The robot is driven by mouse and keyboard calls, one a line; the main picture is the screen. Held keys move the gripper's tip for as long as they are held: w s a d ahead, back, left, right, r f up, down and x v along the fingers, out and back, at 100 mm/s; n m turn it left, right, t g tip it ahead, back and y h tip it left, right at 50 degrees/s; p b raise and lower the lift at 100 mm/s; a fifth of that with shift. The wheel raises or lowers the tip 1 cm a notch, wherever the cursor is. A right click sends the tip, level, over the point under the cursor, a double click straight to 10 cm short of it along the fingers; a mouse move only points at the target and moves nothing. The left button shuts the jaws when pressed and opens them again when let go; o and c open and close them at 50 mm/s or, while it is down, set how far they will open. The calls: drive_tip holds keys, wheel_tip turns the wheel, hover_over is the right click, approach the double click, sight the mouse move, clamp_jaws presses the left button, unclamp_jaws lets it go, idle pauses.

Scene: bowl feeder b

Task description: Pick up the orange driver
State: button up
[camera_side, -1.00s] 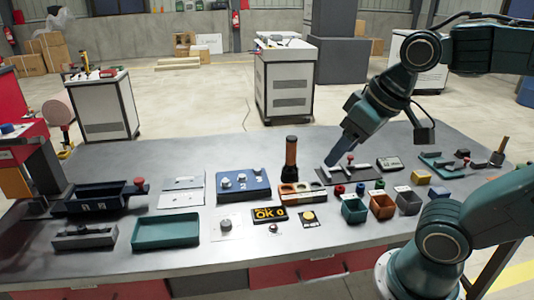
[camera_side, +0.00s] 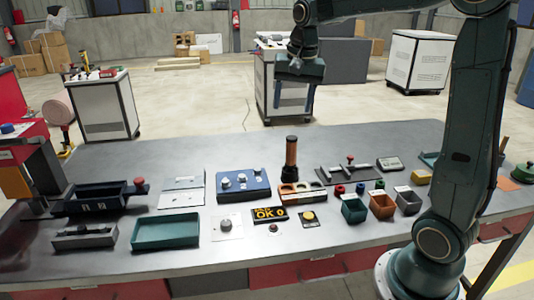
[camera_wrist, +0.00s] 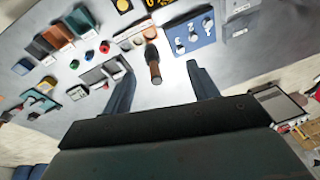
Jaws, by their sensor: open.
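In the wrist view the driver (camera_wrist: 154,66) appears in the gap between my fingers. My gripper (camera_side: 294,103) is open and empty, fingers pointing down, and shows well above the driver in the side view. Its two fingers frame the lower middle of the wrist view (camera_wrist: 160,75).
A blue box with knobs (camera_side: 243,184) stands left of the holder. A dark plate with a red-knobbed part (camera_side: 345,173) lies to the right. Small bins in green (camera_side: 353,210), orange and grey stand at front right. The table behind the driver is clear.

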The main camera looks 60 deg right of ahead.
drive_tip(key=w+d+f+m+g, duration=0.1)
drive_tip(key=w+d+f+m, duration=0.35)
drive_tip(key=d, duration=0.25)
drive_tip(key=m+g, duration=0.1)
drive_tip(key=m, duration=0.2)
hover_over(292, 137)
drive_tip(key=shift+n+y, duration=0.25)
drive_tip(key=shift+y, duration=0.15)
wheel_tip(292, 137, down, 5)
drive_tip(key=shift+f, duration=0.1)
drive_tip(key=shift+f, duration=4.35)
drive_tip(key=shift+f, duration=0.1)
drive_tip(key=shift+a+f, duration=0.1)
drive_tip(key=shift+f, duration=2.4)
drive_tip(key=shift+c, duration=0.5)
